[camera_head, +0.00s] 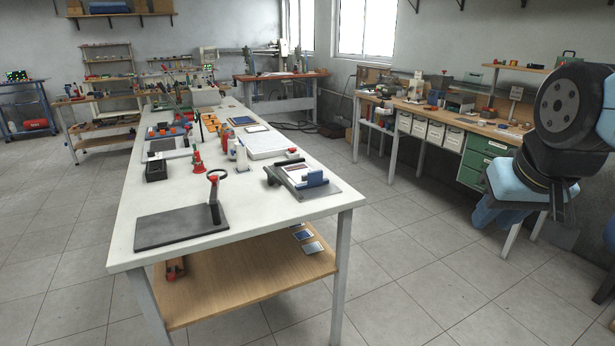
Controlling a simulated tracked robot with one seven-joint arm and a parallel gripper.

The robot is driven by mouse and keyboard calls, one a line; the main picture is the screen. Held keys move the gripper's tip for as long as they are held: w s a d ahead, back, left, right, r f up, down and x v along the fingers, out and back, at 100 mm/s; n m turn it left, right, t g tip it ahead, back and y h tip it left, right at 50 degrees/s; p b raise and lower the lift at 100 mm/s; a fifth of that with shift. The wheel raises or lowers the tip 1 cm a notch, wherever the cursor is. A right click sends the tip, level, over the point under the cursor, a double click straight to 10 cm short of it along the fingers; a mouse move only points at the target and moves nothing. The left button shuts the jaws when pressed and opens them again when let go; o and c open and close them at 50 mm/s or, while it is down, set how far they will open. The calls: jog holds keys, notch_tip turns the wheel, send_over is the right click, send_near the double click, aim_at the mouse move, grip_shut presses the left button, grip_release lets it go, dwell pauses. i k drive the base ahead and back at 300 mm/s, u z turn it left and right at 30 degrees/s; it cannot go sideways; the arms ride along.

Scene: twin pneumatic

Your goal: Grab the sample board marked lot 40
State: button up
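No lot number is legible, so I cannot tell which board is lot 40. Two small flat boards lie on the lower wooden shelf near its right end: one farther back (302,235) and one nearer (313,248). They lie apart from each other, under the tabletop's overhang. On the white tabletop, a dark blue flat panel (241,120) and a lighter one (256,128) lie toward the far right edge. My gripper (555,207) is at the right, well away from the white table, partly merged with my dark arm links. Its finger opening is not clear.
The long white table (140,200) holds a dark plate with a magnifier stand (178,226), a clamp fixture (303,180) and a white grid tray (270,144). A wooden bench (455,120) with green drawers stands behind my arm. The tiled floor between is clear.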

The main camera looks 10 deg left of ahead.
aim_at(298, 173)
jog(key=u, duration=0.05)
jog(key=i, duration=1.7)
jog(key=z, duration=0.05)
